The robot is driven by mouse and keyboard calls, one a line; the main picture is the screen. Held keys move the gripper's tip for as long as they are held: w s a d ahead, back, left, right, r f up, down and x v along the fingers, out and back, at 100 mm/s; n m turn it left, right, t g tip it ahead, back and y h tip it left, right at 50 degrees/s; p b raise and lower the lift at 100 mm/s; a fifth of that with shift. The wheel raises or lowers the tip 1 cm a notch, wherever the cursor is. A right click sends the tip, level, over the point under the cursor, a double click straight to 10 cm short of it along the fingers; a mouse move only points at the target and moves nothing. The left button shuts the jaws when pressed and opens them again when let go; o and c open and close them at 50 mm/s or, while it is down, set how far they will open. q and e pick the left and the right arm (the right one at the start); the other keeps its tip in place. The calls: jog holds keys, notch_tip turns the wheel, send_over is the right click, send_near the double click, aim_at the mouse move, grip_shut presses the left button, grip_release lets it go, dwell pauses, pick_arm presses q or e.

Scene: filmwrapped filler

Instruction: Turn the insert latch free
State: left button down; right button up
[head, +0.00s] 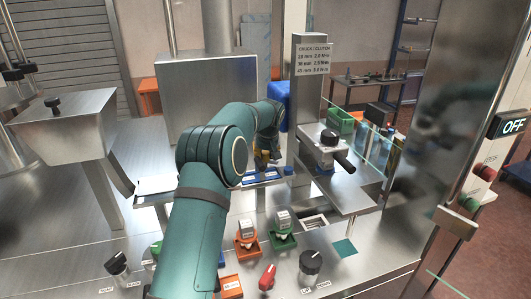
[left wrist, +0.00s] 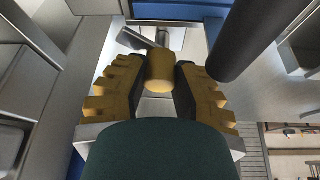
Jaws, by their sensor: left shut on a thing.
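My left gripper (head: 264,160) reaches in over the middle of the machine, beside a steel block with a black knob and handle. In the left wrist view its ochre toothed fingers (left wrist: 159,90) are shut on a brass-coloured round knob (left wrist: 159,72), which I take to be the insert latch. Behind the knob a grey metal bar (left wrist: 150,40) shows on a pale steel plate. In the head view the knob is too small and covered to tell apart from the fingers. The latch's turn angle cannot be told. My right gripper is not in view.
The steel post with a chuck sign (head: 313,60) and the clamp block (head: 328,150) stand right of my gripper. A dark cylinder (left wrist: 245,40) is close to the fingers. A hopper (head: 66,125) is at left. Orange and green trays (head: 283,242) and knobs line the front.

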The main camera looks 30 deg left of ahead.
pick_arm(q)
jog(key=shift+n, duration=0.6)
jog(key=c, duration=0.7)
grip_release()
jog(key=shift+w+a+f, duration=0.1)
jog(key=v, duration=1.2)
jog(key=shift+d, duration=0.2)
